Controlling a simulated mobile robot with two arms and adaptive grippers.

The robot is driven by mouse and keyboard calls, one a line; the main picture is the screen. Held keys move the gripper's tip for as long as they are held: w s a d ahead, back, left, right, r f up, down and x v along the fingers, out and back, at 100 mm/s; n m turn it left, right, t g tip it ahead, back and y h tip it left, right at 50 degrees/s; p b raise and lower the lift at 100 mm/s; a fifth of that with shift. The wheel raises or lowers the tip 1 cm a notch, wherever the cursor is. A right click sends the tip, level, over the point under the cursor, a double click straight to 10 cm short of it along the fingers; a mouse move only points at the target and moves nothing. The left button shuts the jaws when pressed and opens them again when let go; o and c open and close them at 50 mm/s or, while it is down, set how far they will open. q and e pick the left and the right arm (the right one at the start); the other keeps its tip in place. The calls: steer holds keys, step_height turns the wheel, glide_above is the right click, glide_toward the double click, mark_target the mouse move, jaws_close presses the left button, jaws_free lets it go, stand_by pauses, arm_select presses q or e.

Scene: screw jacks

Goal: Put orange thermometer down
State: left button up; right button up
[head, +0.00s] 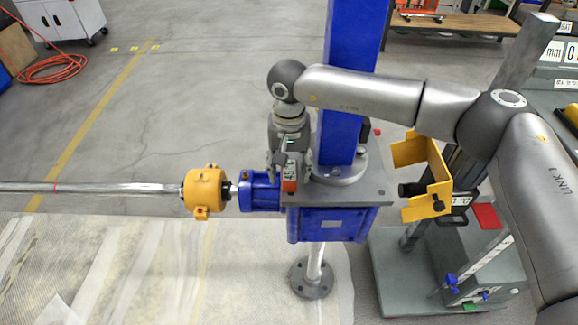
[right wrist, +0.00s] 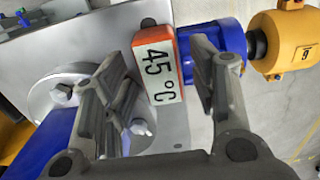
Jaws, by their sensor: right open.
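The orange thermometer (head: 289,178) has a white face reading "45 °C". It rests on the grey metal top plate (head: 345,192) of the blue screw jack (head: 330,225), near the plate's left edge. In the right wrist view the thermometer (right wrist: 158,75) stands between the two fingers of my right gripper (right wrist: 162,62). That gripper is open, with a visible gap at the right finger; the left finger is close beside the thermometer, and contact there is unclear. In the head view my right gripper (head: 284,168) is over the plate, partly hidden by its own wrist. My left gripper is not in view.
A blue column (head: 350,70) rises from the plate just right of the gripper. A yellow coupling (head: 205,190) on a long shaft (head: 90,188) lies to the left. A yellow bracket (head: 425,175) and a grey stand (head: 400,285) are at the right. Open floor lies behind.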

mark_target(289, 170)
steer(key=shift+r, duration=0.25)
step_height(289, 170, up, 12)
steer(key=b, duration=0.1)
steer(key=shift+f, duration=0.15)
stand_by(5.1)
